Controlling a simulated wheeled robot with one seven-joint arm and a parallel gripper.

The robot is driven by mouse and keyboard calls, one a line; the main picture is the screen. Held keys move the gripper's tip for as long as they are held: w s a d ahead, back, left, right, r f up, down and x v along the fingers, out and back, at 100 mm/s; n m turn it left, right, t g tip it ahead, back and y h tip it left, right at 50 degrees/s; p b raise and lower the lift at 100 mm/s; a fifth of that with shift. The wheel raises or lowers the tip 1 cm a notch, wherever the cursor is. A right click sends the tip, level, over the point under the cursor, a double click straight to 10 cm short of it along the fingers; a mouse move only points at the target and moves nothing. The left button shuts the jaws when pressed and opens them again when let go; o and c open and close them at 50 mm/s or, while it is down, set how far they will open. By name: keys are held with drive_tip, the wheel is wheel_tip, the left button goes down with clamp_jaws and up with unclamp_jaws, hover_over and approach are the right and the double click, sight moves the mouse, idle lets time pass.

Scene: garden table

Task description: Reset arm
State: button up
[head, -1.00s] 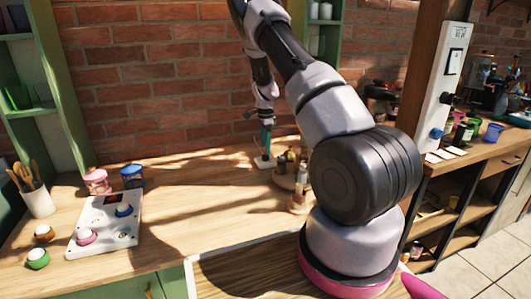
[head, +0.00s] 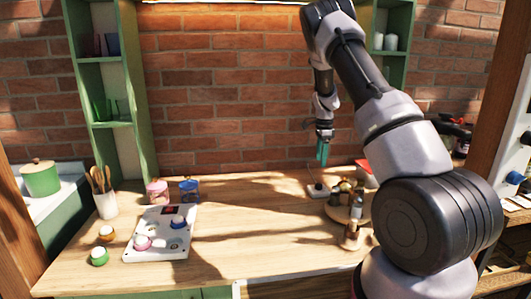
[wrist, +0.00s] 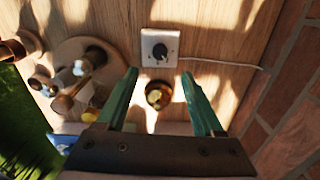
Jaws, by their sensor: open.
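My gripper (head: 322,153) hangs from my raised arm, pointing down above the back right of the wooden worktop. In the wrist view my gripper (wrist: 159,78) has its two green fingers spread wide apart, with nothing held between them. A small white box with a black knob (head: 318,190) lies on the worktop below it. In the wrist view this knob box (wrist: 160,46) shows just beyond the fingertips, with a cable running off right. A small brass-coloured round item (wrist: 158,94) shows between the fingers, lower down on the worktop.
A round wooden board (wrist: 78,52) with several small bottles stands beside the knob box. A white panel (head: 148,252) with coloured knobs, a pink jar (head: 157,191) and a blue jar (head: 189,190) stand left. The brick wall (head: 230,110) is behind. The worktop's middle (head: 245,240) is clear.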

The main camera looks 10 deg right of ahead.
drive_tip(key=s+a+r+n+t+y, duration=0.1)
drive_tip(key=s+a+r+n, duration=0.1)
drive_tip(key=s+r, duration=0.45)
drive_tip(key=s+a+r+n+t+y, duration=0.1)
drive_tip(key=s+a+r+n, duration=0.2)
drive_tip(key=r, duration=0.7)
drive_tip(key=s+a+r+n+t+y, duration=0.1)
drive_tip(key=s+a+r+t, duration=0.1)
drive_tip(key=s+r, duration=0.5)
drive_tip(key=s+a+r+n+t, duration=0.1)
drive_tip(key=s+a+r+n, duration=0.1)
drive_tip(key=s, duration=0.8)
drive_tip(key=s+a+r+n+t+h, duration=0.1)
drive_tip(key=s+r+n, duration=0.4)
drive_tip(key=s, duration=0.6)
drive_tip(key=shift+s+a+n+t, duration=0.15)
drive_tip(key=shift+a+n+t, duration=0.45)
drive_tip(key=shift+a+n, duration=0.3)
drive_tip(key=shift+a, duration=0.1)
